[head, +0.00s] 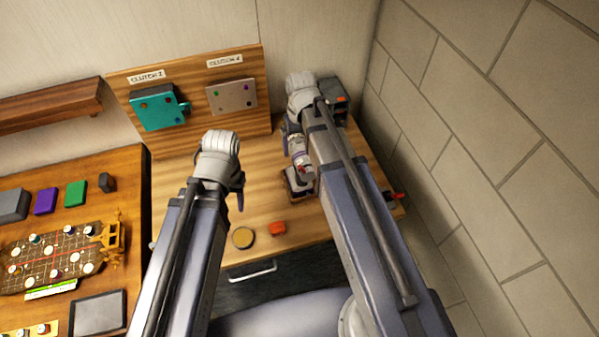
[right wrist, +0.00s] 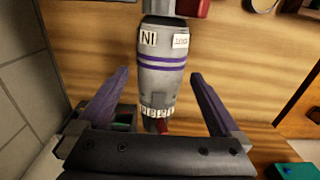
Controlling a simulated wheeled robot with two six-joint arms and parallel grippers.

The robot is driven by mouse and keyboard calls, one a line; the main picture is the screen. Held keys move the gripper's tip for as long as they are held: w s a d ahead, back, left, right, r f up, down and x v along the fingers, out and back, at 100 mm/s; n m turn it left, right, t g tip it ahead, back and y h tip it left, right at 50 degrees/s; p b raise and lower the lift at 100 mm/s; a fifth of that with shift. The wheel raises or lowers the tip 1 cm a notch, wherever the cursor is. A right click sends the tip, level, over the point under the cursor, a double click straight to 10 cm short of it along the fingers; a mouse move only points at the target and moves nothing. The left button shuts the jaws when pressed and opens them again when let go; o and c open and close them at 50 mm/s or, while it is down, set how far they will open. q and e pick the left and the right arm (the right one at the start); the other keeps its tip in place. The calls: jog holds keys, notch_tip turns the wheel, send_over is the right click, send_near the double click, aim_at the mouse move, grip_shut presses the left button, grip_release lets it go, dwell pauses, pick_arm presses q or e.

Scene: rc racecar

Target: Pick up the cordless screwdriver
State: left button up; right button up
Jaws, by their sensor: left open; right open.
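The cordless screwdriver (head: 300,156) is a grey body with purple bands, near the right side of the wooden table, partly behind my right arm in the head view. In the right wrist view the screwdriver (right wrist: 162,72) lies between the two spread fingers of my right gripper (right wrist: 160,76), with visible gaps on both sides. Its far end is cut off at the top edge, and a red part shows at its near end. In the head view my right gripper (head: 291,127) is mostly hidden by its own arm. My left gripper (head: 238,186) is over the table, left of the screwdriver, and empty.
A yellow disc (head: 243,238) and a red-orange block (head: 277,228) lie near the table's front. A dark box (head: 337,92) stands at the back right, close to the tiled wall (head: 490,150). Another table (head: 125,220) is left.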

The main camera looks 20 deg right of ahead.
jog(key=shift+w+f+b, duration=0.15)
jog(key=shift+f+b, duration=2)
jog(key=shift+f, duration=0.3)
jog(key=shift+f, duration=0.25)
grip_shut()
